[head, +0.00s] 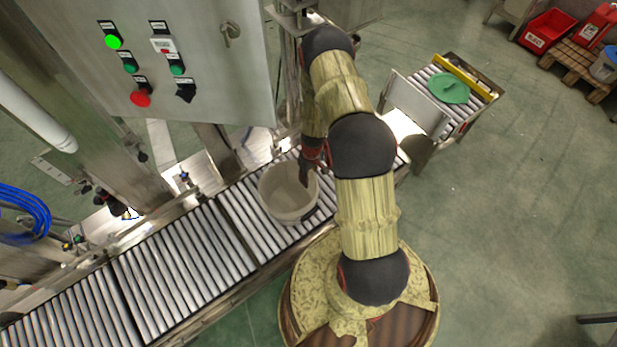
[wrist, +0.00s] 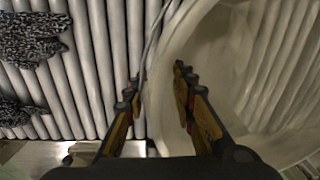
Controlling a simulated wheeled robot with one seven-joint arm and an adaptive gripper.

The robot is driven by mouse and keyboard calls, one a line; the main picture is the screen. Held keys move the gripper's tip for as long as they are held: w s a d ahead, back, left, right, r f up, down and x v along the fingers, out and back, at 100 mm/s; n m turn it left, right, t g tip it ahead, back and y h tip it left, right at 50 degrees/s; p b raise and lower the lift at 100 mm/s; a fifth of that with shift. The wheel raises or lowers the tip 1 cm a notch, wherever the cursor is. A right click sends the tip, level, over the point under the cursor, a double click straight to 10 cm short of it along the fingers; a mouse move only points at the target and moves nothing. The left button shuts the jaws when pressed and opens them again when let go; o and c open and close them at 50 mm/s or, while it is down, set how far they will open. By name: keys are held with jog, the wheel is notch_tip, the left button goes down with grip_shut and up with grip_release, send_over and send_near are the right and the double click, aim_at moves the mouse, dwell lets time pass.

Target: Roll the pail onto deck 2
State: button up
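The pail (head: 284,208) is a whitish open bucket, standing upright on the right-hand section of the roller conveyor (head: 180,265). Dark seams split the conveyor into sections; I see no label that tells which is deck 2. My gripper (head: 308,172) reaches down at the pail's right rim, partly hidden by my arm. In the wrist view my gripper (wrist: 158,88) has its fingers apart, with the pail's wall (wrist: 165,110) between them. The right finger is inside the pail and the left one outside. I cannot tell whether either finger touches the wall.
A control cabinet (head: 185,60) with a lit green lamp overhangs the conveyor's back side. A green lid (head: 449,88) lies on a short roller stand at the upper right. The rollers left of the pail are clear. Red bins (head: 548,30) stand far right.

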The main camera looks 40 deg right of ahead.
jog(key=shift+c, duration=1.4)
grip_shut()
